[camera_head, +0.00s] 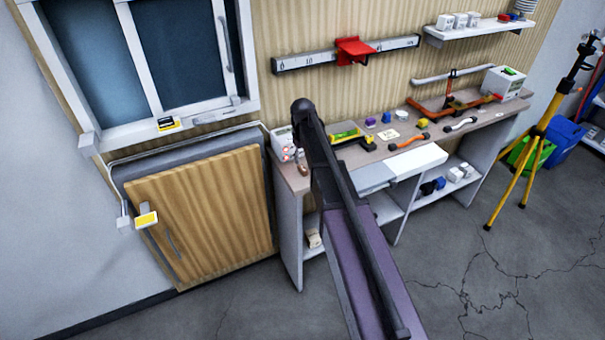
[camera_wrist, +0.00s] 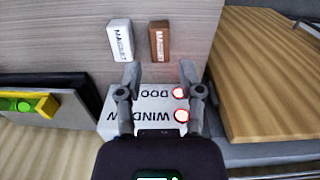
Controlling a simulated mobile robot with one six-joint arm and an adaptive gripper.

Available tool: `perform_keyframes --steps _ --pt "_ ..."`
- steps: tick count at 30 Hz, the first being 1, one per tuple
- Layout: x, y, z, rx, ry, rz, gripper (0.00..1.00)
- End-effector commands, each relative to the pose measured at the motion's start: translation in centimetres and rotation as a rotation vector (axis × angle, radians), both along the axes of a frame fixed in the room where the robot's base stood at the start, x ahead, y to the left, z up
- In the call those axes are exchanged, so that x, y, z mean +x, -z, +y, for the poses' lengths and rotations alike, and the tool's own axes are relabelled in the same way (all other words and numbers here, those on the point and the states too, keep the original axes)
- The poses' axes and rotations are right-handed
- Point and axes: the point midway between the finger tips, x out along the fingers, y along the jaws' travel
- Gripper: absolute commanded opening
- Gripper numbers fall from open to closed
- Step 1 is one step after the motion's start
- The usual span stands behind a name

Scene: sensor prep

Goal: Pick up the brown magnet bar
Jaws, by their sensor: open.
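The brown magnet bar (camera_wrist: 160,42) stands out against a pale surface in the upper middle of the wrist view, with "MAGNET" lettered on it. A similar white magnet bar (camera_wrist: 120,40) is just left of it. My gripper (camera_wrist: 158,72) is open, its two fingers spread below the bars in the picture, with nothing between the tips. The brown bar lies a little beyond the fingertips, roughly in line with the gap. In the head view, my arm hides the gripper, and a small brown piece (camera_head: 303,169) at the bench's left end appears to be the bar.
A white box (camera_wrist: 154,97) marked "WINDOW", with two red lights, sits between and under my fingers. A yellow level (camera_wrist: 28,105) is at left and a wooden panel (camera_wrist: 262,70) at right. In the head view, the bench (camera_head: 408,153) carries several tools and small blocks.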

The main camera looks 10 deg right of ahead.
Motion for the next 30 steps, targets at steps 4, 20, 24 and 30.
perform_keyframes --steps 4,20,24,30 --pt "0.0 0.0 0.0 0.0 0.0 0.0 0.49" --pt "0.0 1.7 0.0 0.0 0.0 0.0 0.49" --pt "0.1 2.8 0.0 0.0 0.0 0.0 0.49" --pt "0.1 4.3 0.1 0.0 0.0 0.0 0.49"
